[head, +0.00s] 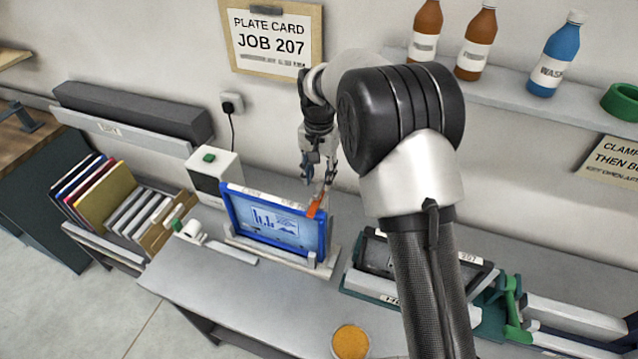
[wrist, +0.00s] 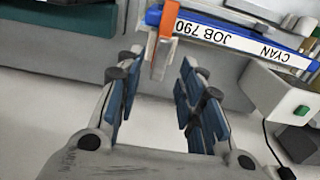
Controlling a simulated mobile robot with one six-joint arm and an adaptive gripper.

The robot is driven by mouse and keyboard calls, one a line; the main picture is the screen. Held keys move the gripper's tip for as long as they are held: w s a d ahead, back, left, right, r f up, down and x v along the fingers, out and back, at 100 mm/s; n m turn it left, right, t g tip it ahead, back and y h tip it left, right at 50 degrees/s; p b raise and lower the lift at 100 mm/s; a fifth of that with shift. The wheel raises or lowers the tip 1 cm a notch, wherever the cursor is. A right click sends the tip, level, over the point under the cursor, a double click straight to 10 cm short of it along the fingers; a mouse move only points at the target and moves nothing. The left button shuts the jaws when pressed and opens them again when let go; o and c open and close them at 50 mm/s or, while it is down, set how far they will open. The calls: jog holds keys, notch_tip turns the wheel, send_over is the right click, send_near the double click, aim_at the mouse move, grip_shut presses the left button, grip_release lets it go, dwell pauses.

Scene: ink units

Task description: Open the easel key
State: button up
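The orange easel key (head: 316,207) stands at the top right corner of a blue-framed panel (head: 236,213) on a grey easel (head: 322,270). In the wrist view the key (wrist: 169,19) shows at the top, with a paler piece below it, beside the panel's label reading "JOB 790" and "CYAN" (wrist: 236,37). My gripper (head: 319,180) is behind the panel's top edge, close to the key. In the wrist view its blue-padded fingers (wrist: 158,88) are apart, and the key lies just beyond them, roughly in line with the gap. I cannot tell whether they touch it.
A white box with a green button (head: 208,157) stands left of the panel. A dark panel in a green-based holder (head: 375,257) is to the right, partly behind my arm. An orange-yellow round item (head: 350,342) lies at the front. Bottles (head: 476,45) stand on a wall shelf.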

aim_at(319, 188)
jog(key=shift+f, duration=2)
jog(key=shift+c, duration=0.4)
grip_shut()
